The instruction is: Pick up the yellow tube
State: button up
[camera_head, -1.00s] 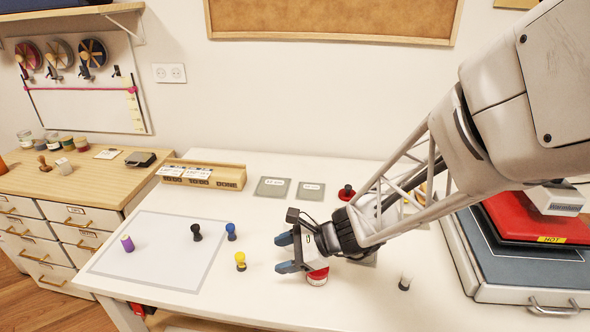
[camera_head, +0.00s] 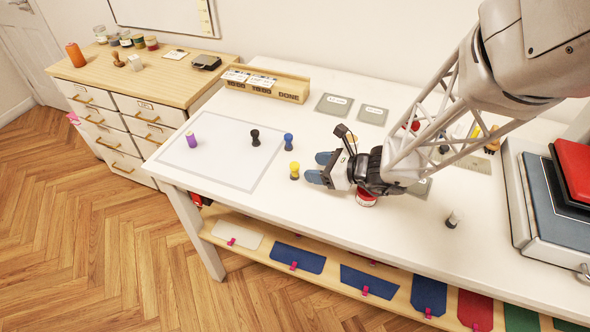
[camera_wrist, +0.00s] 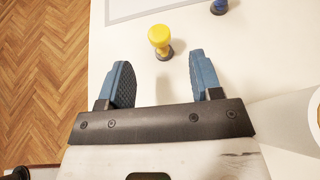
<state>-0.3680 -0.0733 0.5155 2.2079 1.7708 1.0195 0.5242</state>
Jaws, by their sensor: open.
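The yellow tube (camera_head: 294,171) stands upright on the white table and has a rounded yellow top and a dark base. It also shows in the wrist view (camera_wrist: 160,38), top centre. My gripper (camera_head: 316,168) is open and empty, low over the table just right of the tube, with its blue fingers pointing at it. In the wrist view the gripper (camera_wrist: 159,70) has its fingers spread to either side of the tube's line. The tube is just beyond the fingertips, and nothing is between the fingers except bare table.
A blue piece (camera_head: 288,141) and a black piece (camera_head: 254,137) stand behind the tube, with a purple one (camera_head: 192,140) on the outlined mat (camera_head: 222,165). A red-and-white tin (camera_head: 366,198) sits under my wrist. A dark-and-white piece (camera_head: 452,219) stands right. The table's front edge is near.

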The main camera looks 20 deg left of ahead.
aim_at(294, 164)
jog(key=shift+x, duration=0.95)
jog(key=shift+a, duration=0.1)
jog(key=shift+x, duration=2.6)
jog(key=shift+r, duration=0.1)
jog(key=c, duration=1)
